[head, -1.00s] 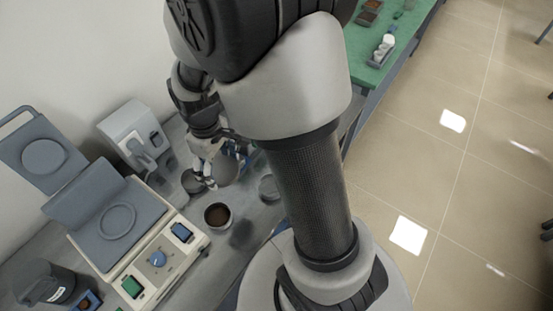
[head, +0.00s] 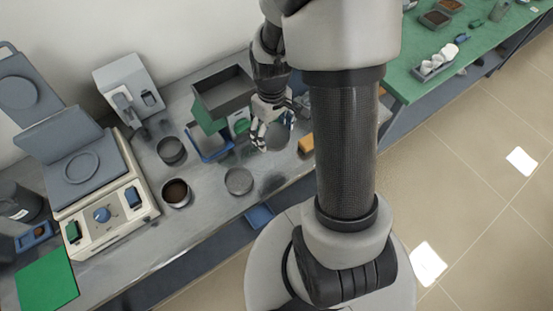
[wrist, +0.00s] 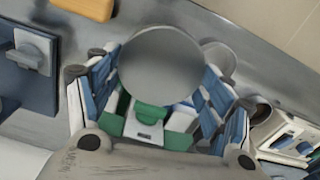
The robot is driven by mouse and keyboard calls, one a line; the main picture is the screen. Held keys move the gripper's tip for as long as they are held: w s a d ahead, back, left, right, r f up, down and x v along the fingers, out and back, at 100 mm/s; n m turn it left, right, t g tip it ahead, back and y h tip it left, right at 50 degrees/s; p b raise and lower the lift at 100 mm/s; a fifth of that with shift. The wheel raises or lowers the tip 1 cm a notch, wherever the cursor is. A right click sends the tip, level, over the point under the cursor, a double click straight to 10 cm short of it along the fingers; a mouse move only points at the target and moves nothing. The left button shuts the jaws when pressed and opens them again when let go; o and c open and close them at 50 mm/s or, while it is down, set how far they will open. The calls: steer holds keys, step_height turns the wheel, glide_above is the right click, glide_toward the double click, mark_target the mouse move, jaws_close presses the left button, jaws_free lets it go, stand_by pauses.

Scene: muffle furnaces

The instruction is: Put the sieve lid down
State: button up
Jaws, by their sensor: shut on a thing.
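The sieve lid is a plain grey disc. In the wrist view the lid (wrist: 163,65) fills the space between the fingers of my gripper (wrist: 158,82), which is shut on it. In the head view my gripper (head: 268,132) holds the lid (head: 279,136) over the right part of the grey bench, beside an orange block. The gap between lid and bench cannot be judged. A round pan with brown contents (head: 177,193), a dark open round pan (head: 171,151) and a flat grey round piece (head: 239,181) stand to the left.
A grey tray (head: 222,92) and a blue frame (head: 211,154) are close left of my gripper. The orange block (head: 306,143) lies to the right. A beige device (head: 102,216) stands at the left. Bare bench (head: 216,210) shows near the front edge.

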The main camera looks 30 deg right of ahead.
mark_target(273, 163)
step_height(273, 163, down, 15)
steer(key=b, duration=0.4)
steer(key=shift+f, duration=0.2)
steer(key=shift+f+b, duration=0.15)
steer(key=shift+b, duration=0.25)
steer(key=o, duration=1.1)
